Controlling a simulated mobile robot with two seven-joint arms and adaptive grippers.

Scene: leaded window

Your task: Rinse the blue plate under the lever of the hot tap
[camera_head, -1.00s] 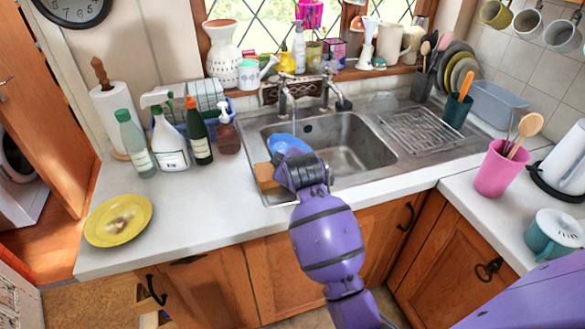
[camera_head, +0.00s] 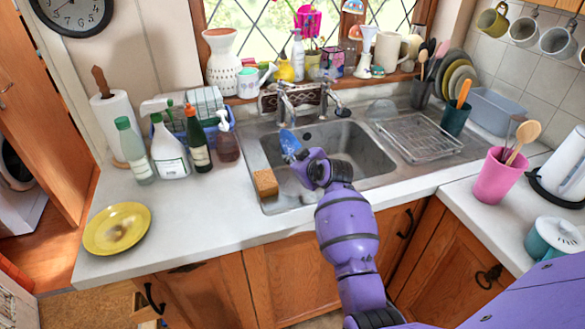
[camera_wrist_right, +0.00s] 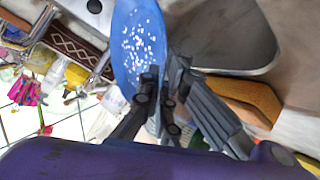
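My right gripper (camera_head: 308,166) is shut on the rim of the blue plate (camera_head: 289,143) and holds it tilted over the sink (camera_head: 349,150). In the right wrist view, the gripper (camera_wrist_right: 160,102) pinches the plate (camera_wrist_right: 135,25), whose face carries many small white specks. Two chrome taps, a left one (camera_head: 286,100) and a right one (camera_head: 326,93), stand at the sink's back edge. The plate is just below and in front of the left tap's spout. I cannot tell which tap is hot or whether water runs. My left gripper is out of view.
A brown sponge (camera_head: 265,183) lies on the sink's front left edge. Several bottles (camera_head: 168,150) stand left of the sink. A yellow plate (camera_head: 117,229) lies on the left counter. A wire rack (camera_head: 418,138) and a pink pot (camera_head: 497,176) are to the right.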

